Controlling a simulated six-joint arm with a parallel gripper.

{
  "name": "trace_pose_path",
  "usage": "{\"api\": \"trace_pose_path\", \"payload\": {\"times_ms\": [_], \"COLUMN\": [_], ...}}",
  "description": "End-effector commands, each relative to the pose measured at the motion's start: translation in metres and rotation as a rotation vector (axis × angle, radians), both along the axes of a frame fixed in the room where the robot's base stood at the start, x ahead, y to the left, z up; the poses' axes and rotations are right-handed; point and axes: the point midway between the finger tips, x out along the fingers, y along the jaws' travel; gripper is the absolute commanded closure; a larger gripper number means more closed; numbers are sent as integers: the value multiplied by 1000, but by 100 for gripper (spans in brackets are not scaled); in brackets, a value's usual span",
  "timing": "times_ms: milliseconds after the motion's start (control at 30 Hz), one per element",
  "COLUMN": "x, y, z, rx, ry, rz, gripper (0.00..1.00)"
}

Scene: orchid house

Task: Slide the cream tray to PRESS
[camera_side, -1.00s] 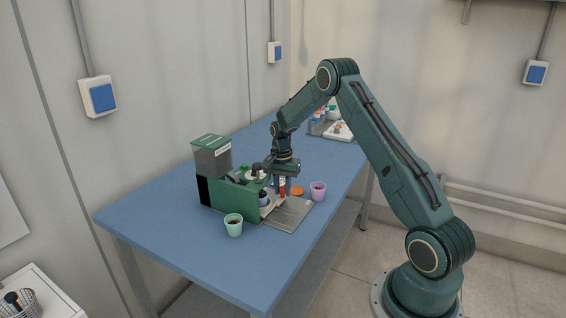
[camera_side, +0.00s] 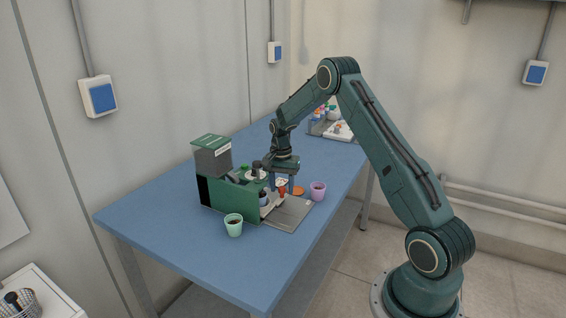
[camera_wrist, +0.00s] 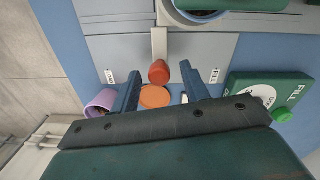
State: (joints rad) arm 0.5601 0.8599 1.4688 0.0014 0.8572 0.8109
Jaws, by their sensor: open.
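The cream tray (camera_wrist: 159,42) shows in the wrist view as a narrow pale strip, with a red-orange knob (camera_wrist: 158,72) at its near end. The tray also shows beside the green machine in the side view (camera_side: 269,208). A pale pot with dark contents (camera_wrist: 203,14) sits at its far end, partly cut off. My gripper (camera_wrist: 161,74) is open, with one finger on each side of the knob and gaps on both sides. In the side view my gripper (camera_side: 284,188) is above the grey plate.
The green machine (camera_side: 235,202) stands left of my gripper; a FILL panel (camera_wrist: 268,95) is at right in the wrist view. A mint cup (camera_side: 233,228) and purple cup (camera_side: 318,192) stand close by. An orange disc (camera_wrist: 155,97) lies near the knob. The blue table's (camera_side: 170,240) front is clear.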

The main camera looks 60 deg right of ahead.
Motion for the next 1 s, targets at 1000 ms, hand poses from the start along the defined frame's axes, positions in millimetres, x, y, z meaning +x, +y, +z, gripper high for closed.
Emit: {"api": "trace_pose_path", "payload": {"times_ms": [1000], "x": [19], "y": [2], "z": [66], "rx": [-27], "ry": [-42], "rz": [-196], "gripper": [55]}}
